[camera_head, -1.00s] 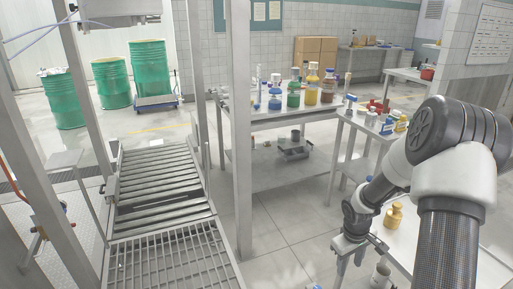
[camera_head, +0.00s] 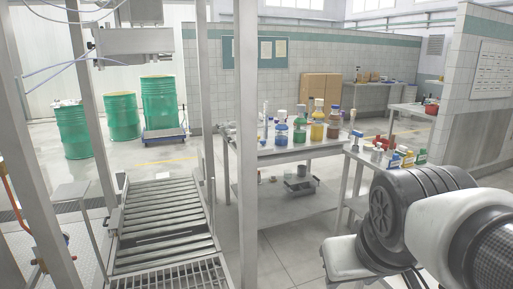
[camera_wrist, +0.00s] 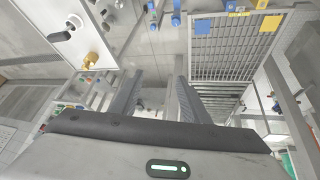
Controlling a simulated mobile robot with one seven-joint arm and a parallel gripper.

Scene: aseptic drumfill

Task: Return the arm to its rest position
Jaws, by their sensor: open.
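My gripper (camera_wrist: 153,98) shows in the wrist view with its two fingers apart and nothing between them. In the head view the gripper is out of sight; only my folded arm shows at the lower right, its dark joint and white links close to the camera. In the wrist view, a yellow-brown jar (camera_wrist: 91,58) stands on a white table (camera_wrist: 75,22) at the upper left, apart from the gripper.
A steel roller conveyor (camera_head: 160,225) and frame posts stand at the left, with green drums (camera_head: 158,103) behind. A steel table (camera_head: 285,152) holds several colored bottles (camera_head: 318,122). A side table with small containers (camera_head: 392,155) is near my arm. The floor between (camera_head: 290,255) is clear.

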